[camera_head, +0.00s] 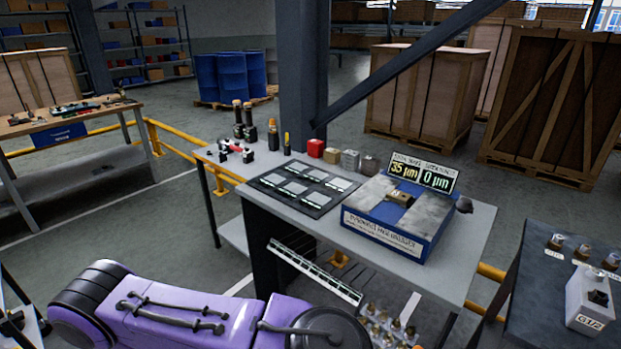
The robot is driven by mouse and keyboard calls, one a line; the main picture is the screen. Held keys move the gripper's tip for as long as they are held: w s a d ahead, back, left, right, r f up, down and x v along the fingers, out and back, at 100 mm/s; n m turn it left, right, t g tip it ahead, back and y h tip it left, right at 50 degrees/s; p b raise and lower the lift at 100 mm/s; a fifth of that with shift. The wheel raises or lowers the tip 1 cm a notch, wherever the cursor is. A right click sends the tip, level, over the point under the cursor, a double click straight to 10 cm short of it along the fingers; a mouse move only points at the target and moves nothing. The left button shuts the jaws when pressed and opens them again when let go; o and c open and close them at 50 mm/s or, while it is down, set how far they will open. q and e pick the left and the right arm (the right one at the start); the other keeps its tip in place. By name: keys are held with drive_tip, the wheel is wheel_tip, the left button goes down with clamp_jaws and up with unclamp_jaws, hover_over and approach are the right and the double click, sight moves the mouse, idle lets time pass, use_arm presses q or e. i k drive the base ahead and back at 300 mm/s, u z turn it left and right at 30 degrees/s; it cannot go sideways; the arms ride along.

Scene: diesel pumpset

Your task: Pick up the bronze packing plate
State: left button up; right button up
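I cannot single out the bronze packing plate with certainty. A black mat (261,183) on the grey workbench (462,275) carries several flat, pale grey plates (292,188) in rows. To its right stands a blue measuring device (425,243) with grey top slabs and a display (421,173) reading 35 µm and 0 µm. A small brown-bronze block (400,198) sits in the middle of its top. Neither of my grippers can be made out in the head view.
Small blocks, one red (316,148), and dark bottle-like tools (249,130) line the bench's back edge. A grey pillar (302,70) rises behind. A dark table (545,290) stands right. Several small fittings (390,328) lie below the bench front.

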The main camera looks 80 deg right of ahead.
sight(395, 195)
drive_tip(key=u, duration=0.1)
drive_tip(key=k, duration=1.15)
drive_tip(key=z, duration=1.55)
